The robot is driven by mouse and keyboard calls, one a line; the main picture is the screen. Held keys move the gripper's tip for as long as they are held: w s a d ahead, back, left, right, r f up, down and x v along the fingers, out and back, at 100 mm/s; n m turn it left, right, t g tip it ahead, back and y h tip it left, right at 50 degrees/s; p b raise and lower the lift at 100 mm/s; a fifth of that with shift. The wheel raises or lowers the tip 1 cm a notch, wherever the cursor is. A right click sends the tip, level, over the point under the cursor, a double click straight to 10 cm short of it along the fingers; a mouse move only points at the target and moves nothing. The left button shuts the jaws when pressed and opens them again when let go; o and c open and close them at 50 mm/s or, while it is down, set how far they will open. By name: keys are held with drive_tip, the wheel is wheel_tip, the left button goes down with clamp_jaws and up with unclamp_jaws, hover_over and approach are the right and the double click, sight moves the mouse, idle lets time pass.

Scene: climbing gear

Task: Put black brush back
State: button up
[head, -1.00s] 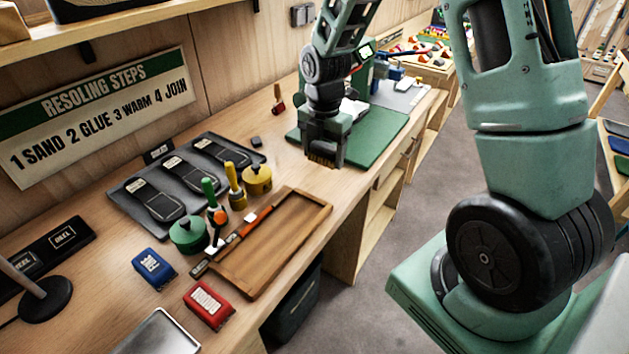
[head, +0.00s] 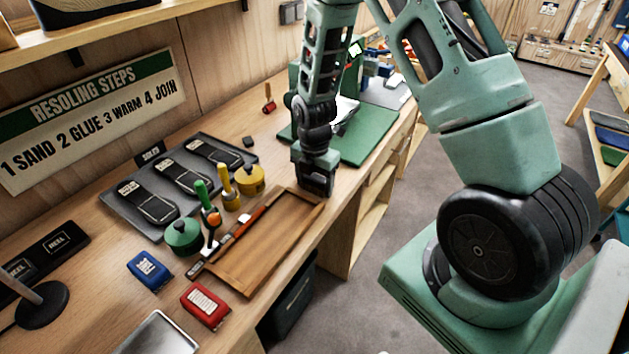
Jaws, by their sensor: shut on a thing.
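My gripper (head: 315,188) points down at the far right end of the shallow wooden tray (head: 283,264), above or at its corner. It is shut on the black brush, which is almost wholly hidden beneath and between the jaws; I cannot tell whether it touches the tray. The tray's floor that I can see is bare. A long tool with an orange part (head: 246,224) lies along the tray's left side.
A green pot (head: 183,236) and a yellow pot (head: 250,180) with upright handles stand left of the tray. A blue block (head: 150,268) and a red block (head: 205,306) lie nearer. A dark sole tray (head: 123,225) is behind; a green mat (head: 370,143) lies beyond.

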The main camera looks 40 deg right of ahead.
sight(314, 178)
drive_tip(key=shift+f, duration=0.15)
drive_tip(key=o, duration=0.9)
drive_tip(key=shift+o, duration=0.2)
wheel_tip(314, 178, up, 12)
drive_tip(key=b, duration=0.2)
drive_tip(key=s+a+r+m, duration=0.3)
drive_tip(key=s+a, duration=0.1)
drive_tip(key=a, duration=0.3)
drive_tip(key=s+a+r+m, duration=0.2)
drive_tip(key=s+a+m, duration=0.1)
drive_tip(key=a, duration=0.5)
drive_tip(key=s+a+r+m, duration=0.1)
drive_tip(key=s+a+m, duration=0.3)
drive_tip(key=s, duration=0.4)
drive_tip(key=s+a+r+m, duration=0.1)
drive_tip(key=s+a+m, duration=0.3)
drive_tip(key=s, duration=0.5)
drive_tip(key=shift+a+r+y, duration=0.3)
drive_tip(key=shift+a+r, duration=0.05)
drive_tip(key=shift+a, duration=0.05)
